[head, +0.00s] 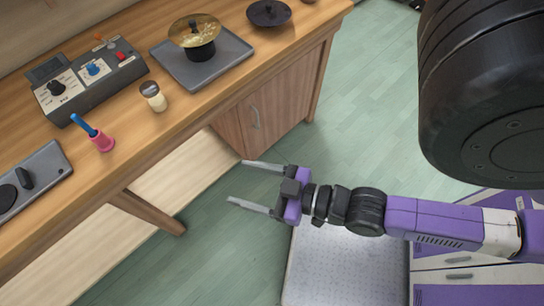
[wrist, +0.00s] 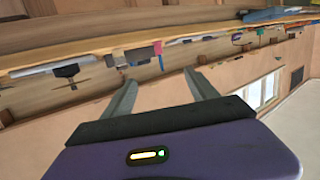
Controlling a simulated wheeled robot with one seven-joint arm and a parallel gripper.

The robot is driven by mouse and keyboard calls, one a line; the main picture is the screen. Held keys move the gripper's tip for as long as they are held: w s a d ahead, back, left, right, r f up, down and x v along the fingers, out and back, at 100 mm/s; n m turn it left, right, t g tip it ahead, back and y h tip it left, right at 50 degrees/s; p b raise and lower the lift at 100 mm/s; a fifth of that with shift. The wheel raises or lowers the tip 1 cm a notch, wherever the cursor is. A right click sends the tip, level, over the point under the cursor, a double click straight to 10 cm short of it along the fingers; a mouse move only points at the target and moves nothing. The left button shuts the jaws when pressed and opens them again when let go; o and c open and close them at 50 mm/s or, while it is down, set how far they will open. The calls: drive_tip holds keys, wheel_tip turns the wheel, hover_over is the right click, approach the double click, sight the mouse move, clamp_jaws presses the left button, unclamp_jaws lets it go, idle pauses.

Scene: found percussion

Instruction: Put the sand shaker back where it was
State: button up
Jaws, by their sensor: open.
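The sand shaker (head: 153,96), a small jar with a dark cap and a cream lower part, stands upright on the wooden counter near its front edge, in front of the grey control box. My gripper (head: 236,182) is open and empty, out over the floor in front of the counter, apart from the shaker and to its lower right in the head view. In the wrist view my gripper (wrist: 160,78) shows both fingers spread with nothing between them. The things on the counter are too small there to pick out the shaker surely.
On the counter (head: 185,105) stand a control box (head: 90,88) with coloured knobs, a pink bell (head: 102,143) with a blue handle, a grey tray (head: 232,62) carrying a brass cymbal (head: 194,30), a dark dish (head: 268,13) and a grey plate (head: 38,170). Bare wood surrounds the shaker.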

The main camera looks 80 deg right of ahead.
drive_tip(key=s+a+r+n+g+y, duration=0.1)
drive_tip(key=s+a+r, duration=0.2)
drive_tip(key=s+r, duration=0.3)
drive_tip(key=shift+y, duration=0.3)
drive_tip(key=shift+f, duration=0.1)
wheel_tip(320, 180, down, 2)
drive_tip(key=shift+b, duration=1)
drive_tip(key=shift+d, duration=0.1)
